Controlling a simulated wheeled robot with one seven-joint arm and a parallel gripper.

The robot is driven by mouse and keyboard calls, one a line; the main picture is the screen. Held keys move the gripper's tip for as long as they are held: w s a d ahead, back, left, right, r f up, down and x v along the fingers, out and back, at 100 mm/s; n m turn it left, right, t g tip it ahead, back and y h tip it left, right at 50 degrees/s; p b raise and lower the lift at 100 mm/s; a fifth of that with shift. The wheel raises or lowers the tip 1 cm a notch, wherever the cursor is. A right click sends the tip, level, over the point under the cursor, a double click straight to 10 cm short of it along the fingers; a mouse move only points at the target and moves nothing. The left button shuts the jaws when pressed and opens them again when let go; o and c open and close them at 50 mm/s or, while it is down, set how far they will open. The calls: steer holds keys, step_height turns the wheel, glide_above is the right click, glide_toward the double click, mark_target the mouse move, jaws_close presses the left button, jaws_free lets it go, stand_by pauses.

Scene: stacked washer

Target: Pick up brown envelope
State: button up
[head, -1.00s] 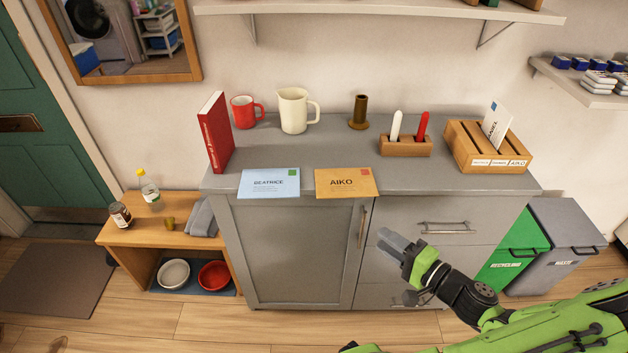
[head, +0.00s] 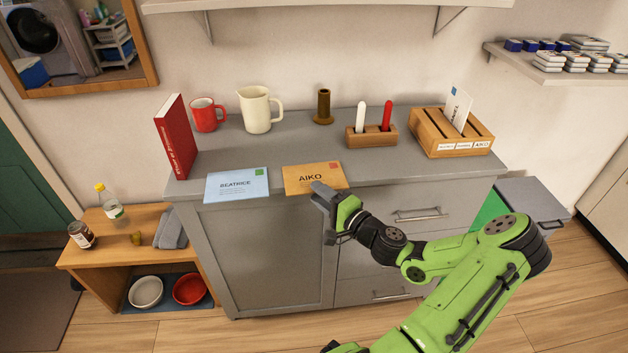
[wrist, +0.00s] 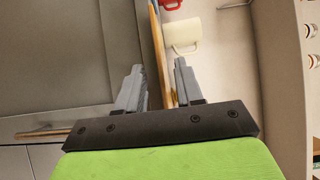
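The brown envelope (head: 300,173), marked AIKO, lies flat on the grey cabinet top with its front edge at or just past the counter's front edge. My gripper (head: 320,190) is at that front edge, and its tips overlap the envelope's lower right part in the head view. In the wrist view my gripper (wrist: 158,72) is open, with one finger on each side of a thin tan strip (wrist: 161,60), which looks like the envelope seen edge-on. I cannot tell whether either finger touches it.
A light blue envelope (head: 236,185) marked BEATRICE lies just left. The cabinet front (head: 265,255) is below the gripper.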

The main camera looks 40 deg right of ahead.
jaws_close()
stand_by(0.3)
